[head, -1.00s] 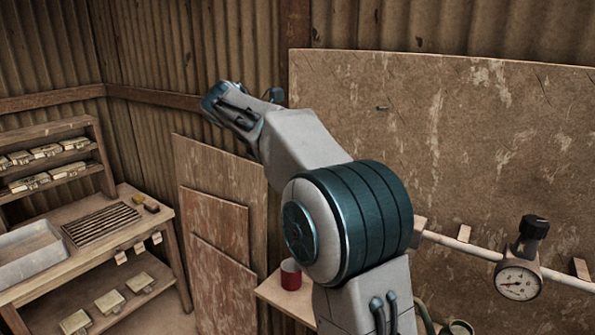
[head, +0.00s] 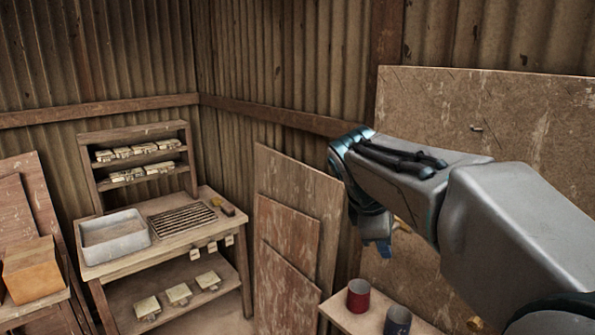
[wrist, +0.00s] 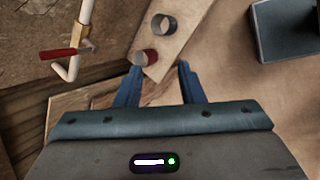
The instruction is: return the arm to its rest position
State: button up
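My arm reaches in from the right edge of the head view, with its wrist bent down in front of the wall. My gripper (head: 378,250) hangs below the wrist, with only part of a blue finger showing there. In the wrist view my gripper (wrist: 158,66) has its two blue fingers spread apart with nothing held between them. A red cup (head: 358,296) and a dark blue cup (head: 397,321) stand on a small wooden shelf (head: 340,312) below the gripper. They also show beyond the fingertips in the wrist view.
Wooden boards (head: 290,240) lean on the wall left of my arm. A workbench (head: 215,243) at the left holds a grey tray (head: 115,253) and a slatted rack (head: 182,219). An orange-brown block (head: 32,272) sits at far left.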

jog(key=s+a+f+m+y+b, duration=0.2)
jog(key=s+f+m+y, duration=0.2)
jog(key=s+f+m, duration=1)
jog(key=s+f, duration=0.1)
jog(key=s, duration=0.4)
jog(key=shift+f+m+y, duration=0.3)
jog(key=shift+f, duration=0.05)
